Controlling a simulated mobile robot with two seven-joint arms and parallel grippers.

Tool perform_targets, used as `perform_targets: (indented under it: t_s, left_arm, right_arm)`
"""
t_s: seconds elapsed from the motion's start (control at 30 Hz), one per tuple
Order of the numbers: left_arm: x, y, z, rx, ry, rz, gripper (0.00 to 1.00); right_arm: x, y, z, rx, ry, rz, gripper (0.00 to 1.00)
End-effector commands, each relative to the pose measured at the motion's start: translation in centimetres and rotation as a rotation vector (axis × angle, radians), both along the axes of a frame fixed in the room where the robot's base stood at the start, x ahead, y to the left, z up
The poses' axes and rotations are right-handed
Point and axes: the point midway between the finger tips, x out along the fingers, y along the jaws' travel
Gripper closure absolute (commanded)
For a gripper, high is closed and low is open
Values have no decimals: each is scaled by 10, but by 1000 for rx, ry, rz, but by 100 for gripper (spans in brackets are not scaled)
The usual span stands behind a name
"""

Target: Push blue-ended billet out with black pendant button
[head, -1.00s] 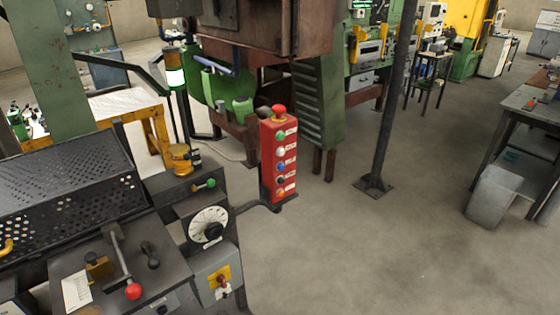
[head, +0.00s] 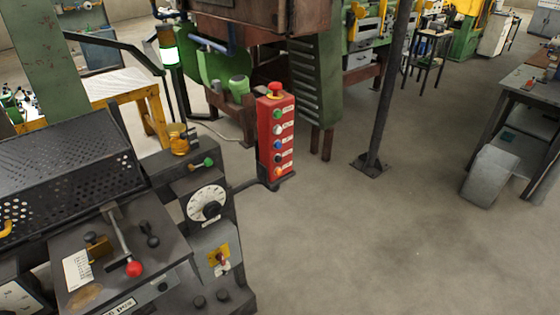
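A red pendant box (head: 266,140) stands upright on an arm at the right side of the machine in the head view. It has a red mushroom knob on top and a column of green, white, blue, black and orange buttons down its face. The black button (head: 277,159) is the fourth from the top, just above the orange one. No billet with a blue end can be made out. Neither of my grippers shows in this view.
A dark machine console (head: 120,258) with a red-knobbed lever (head: 134,268) and a white dial (head: 207,203) fills the lower left. A dark post (head: 388,90) stands behind the pendant. A bench (head: 530,105) is at the right. The floor (head: 370,240) between is clear.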

Motion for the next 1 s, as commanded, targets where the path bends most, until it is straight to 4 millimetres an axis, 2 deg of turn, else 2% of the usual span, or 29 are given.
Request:
perform_targets:
  t_s: [0.03,0.1,1.0]
  left_arm:
    - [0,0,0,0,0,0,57]
    - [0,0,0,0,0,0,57]
    - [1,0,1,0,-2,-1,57]
  right_arm:
    - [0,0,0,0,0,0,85]
    - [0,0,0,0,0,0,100]
    - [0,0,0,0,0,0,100]
